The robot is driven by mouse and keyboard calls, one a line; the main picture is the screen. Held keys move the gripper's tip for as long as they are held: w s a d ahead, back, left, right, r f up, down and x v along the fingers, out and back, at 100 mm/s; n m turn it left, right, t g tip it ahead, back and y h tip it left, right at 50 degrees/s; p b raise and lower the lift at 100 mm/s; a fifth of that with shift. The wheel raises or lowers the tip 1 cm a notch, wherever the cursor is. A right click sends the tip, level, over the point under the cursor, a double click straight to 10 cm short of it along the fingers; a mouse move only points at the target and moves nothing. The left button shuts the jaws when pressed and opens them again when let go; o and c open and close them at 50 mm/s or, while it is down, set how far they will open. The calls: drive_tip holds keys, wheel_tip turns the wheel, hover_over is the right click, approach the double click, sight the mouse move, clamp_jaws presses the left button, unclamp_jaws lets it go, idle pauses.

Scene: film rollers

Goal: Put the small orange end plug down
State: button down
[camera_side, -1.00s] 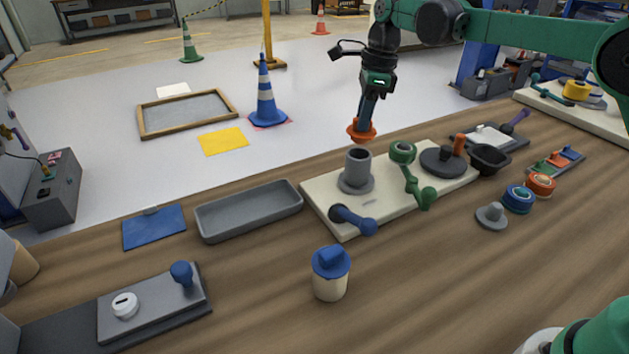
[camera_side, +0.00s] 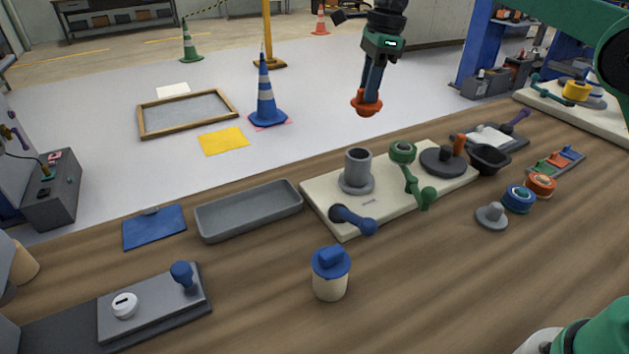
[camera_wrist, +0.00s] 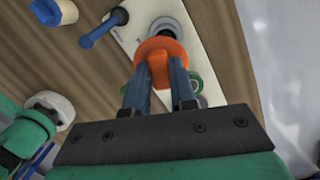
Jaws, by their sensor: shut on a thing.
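The small orange end plug (camera_side: 367,102) hangs in the air, held by its upper part between the fingers of my gripper (camera_side: 371,86). In the side view it shows higher than the cream board (camera_side: 330,214) and its upright grey tube (camera_side: 357,166), clear of both. In the wrist view the plug (camera_wrist: 160,57) sits between the two fingertips of my gripper (camera_wrist: 159,80). There it covers part of the board and of the grey tube behind it.
The board also carries a blue lever (camera_side: 352,219), a green crank (camera_side: 412,178) and a dark disc (camera_side: 443,161). A grey tray (camera_side: 250,211) and a blue-lidded jar (camera_side: 330,274) stand nearby. Grey (camera_side: 491,216), blue (camera_side: 518,199) and orange (camera_side: 541,185) pieces stand at the right. Bare wood lies in front.

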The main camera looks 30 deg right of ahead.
drive_tip(key=shift+s+f+n, duration=0.1)
drive_tip(key=shift+s+n, duration=0.4)
drive_tip(key=shift+n, duration=0.6)
drive_tip(key=s+f+n+g+h, duration=0.2)
drive_tip(key=s+n, duration=0.7)
drive_tip(key=n, duration=1)
drive_tip(key=a+r+n, duration=0.1)
drive_tip(key=a+r, duration=0.1)
drive_tip(key=a, duration=0.9)
drive_tip(key=a+r, duration=0.2)
drive_tip(key=a, duration=0.9)
drive_tip(key=f, duration=1.5)
drive_tip(key=shift+d, duration=0.2)
drive_tip(key=shift+s+f, duration=0.1)
drive_tip(key=shift+f, duration=2)
